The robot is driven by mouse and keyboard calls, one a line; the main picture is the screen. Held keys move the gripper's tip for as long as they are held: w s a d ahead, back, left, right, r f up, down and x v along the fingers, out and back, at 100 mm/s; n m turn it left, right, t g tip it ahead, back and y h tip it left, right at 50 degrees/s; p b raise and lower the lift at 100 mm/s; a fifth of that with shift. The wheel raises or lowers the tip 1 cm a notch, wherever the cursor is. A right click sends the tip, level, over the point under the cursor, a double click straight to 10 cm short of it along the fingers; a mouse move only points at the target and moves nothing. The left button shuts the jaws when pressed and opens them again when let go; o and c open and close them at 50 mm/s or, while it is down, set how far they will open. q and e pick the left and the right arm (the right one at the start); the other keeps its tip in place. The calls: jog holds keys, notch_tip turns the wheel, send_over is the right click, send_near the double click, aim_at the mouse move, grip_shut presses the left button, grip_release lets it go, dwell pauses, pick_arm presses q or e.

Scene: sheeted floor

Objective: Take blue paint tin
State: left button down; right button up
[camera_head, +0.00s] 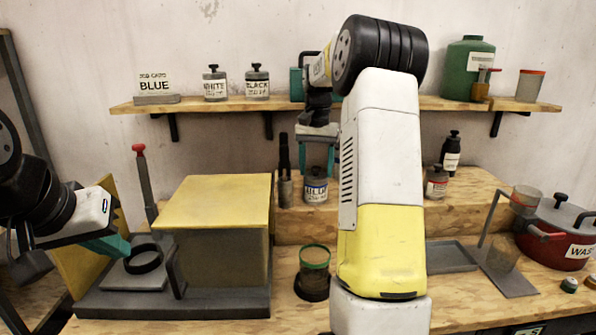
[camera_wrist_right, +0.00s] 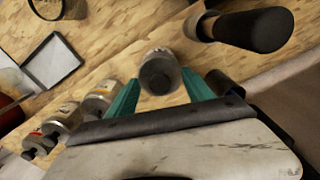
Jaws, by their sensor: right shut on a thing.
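The blue paint tin (camera_head: 316,190) is a small grey tin with a dark knobbed lid and a label reading BLUE. It stands upright on the wooden step at the back of the bench. My right gripper (camera_head: 317,168) reaches down to it from above and is shut on it. In the right wrist view the tin (camera_wrist_right: 159,74) sits between the teal fingers of the right gripper (camera_wrist_right: 158,92). My left gripper (camera_head: 118,247) is at the left, by a black ring; its jaw opening cannot be made out.
A dark brush or tool holder (camera_head: 285,188) stands close left of the tin. A yellow-topped box (camera_head: 215,205) is at left. Black and white tins stand on the shelf (camera_head: 290,104) above. A red pot (camera_head: 556,235) and a grey tray (camera_head: 450,257) are at right.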

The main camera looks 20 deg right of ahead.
jog(key=shift+r, duration=0.5)
notch_tip(320, 180, up, 3)
jog(key=shift+f, duration=0.15)
jog(key=s+a+r, duration=0.1)
jog(key=s+a, duration=0.3)
jog(key=s, duration=1.1)
notch_tip(320, 180, up, 3)
send_over(316, 167)
jog(key=shift+s+f, duration=0.1)
jog(key=shift+f, duration=3.25)
jog(key=shift+f, duration=0.2)
jog(key=o, duration=1.7)
